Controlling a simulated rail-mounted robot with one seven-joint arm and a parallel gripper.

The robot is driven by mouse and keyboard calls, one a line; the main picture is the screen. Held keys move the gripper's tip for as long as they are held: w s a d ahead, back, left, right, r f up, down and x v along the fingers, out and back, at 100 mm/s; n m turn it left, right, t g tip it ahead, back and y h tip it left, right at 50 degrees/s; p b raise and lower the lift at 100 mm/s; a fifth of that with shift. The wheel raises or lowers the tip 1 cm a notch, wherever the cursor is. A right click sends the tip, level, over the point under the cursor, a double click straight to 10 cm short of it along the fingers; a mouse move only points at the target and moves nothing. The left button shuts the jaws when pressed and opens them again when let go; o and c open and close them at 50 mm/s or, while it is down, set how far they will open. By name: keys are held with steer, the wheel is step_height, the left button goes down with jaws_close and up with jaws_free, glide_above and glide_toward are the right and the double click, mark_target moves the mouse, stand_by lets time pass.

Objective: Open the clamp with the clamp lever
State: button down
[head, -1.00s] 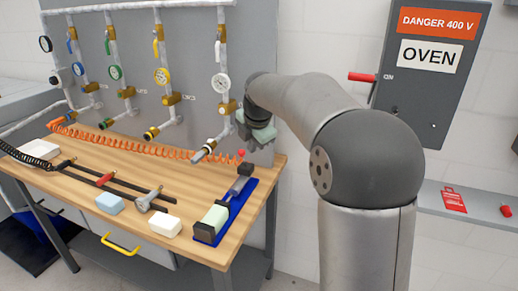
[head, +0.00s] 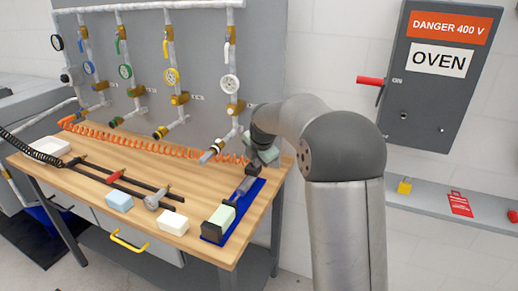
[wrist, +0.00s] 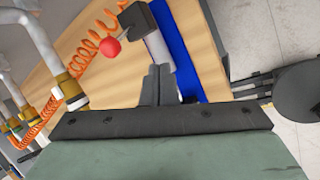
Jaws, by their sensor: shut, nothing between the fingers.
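The clamp sits on a blue base (head: 240,212) at the right end of the workbench, with a dark end block, a pale green foam block (head: 219,216) and a grey cylinder (head: 243,187). In the wrist view, the clamp lever's red ball knob (wrist: 110,47) is left of my fingertips, on a thin rod by a dark block (wrist: 140,18). In the head view the knob is not clearly visible near my gripper (head: 260,158). My gripper, also in the wrist view (wrist: 158,70), is shut and empty. It hangs over the clamp's far end, and the knob appears apart from the fingers.
An orange coiled hose (head: 150,145) and pipe nozzles (head: 212,151) lie left of the clamp. Black bar clamps (head: 120,180), a blue block (head: 119,202) and a white block (head: 173,223) occupy the bench.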

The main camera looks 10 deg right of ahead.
steer(key=shift+w+a+p, duration=0.2)
steer(key=shift+w+p, duration=0.3)
steer(key=shift+w, duration=0.55)
steer(key=shift+w+a+p, duration=0.15)
steer(key=shift+w+p, duration=0.3)
steer(key=shift+w, duration=0.6)
steer(key=shift+d, duration=0.1)
